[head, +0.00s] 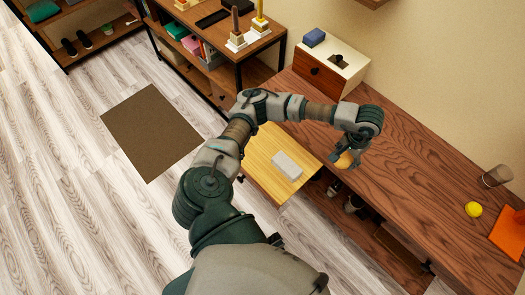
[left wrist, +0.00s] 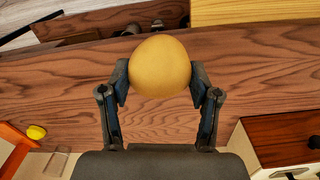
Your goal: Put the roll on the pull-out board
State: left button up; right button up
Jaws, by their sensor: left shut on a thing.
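The roll (left wrist: 160,65) is a rounded, golden-brown bun. My left gripper (left wrist: 160,84) is shut on it, with one finger on each side. In the head view the roll (head: 345,160) shows partly under the gripper, above the dark wooden bench top. The pull-out board (head: 259,174) is a light yellow wooden panel sticking out from the bench front, left of the gripper. A pale grey block (head: 287,165) lies on it. In the left wrist view the board (left wrist: 255,12) shows at the top right, apart from the roll. My right gripper is in neither view.
The bench top (head: 410,170) is mostly clear. Shoes (head: 354,204) sit below the bench top.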

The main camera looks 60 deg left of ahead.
aim_at(255, 144)
jog(key=i+l+u, duration=0.1)
jog(key=u, duration=1.7)
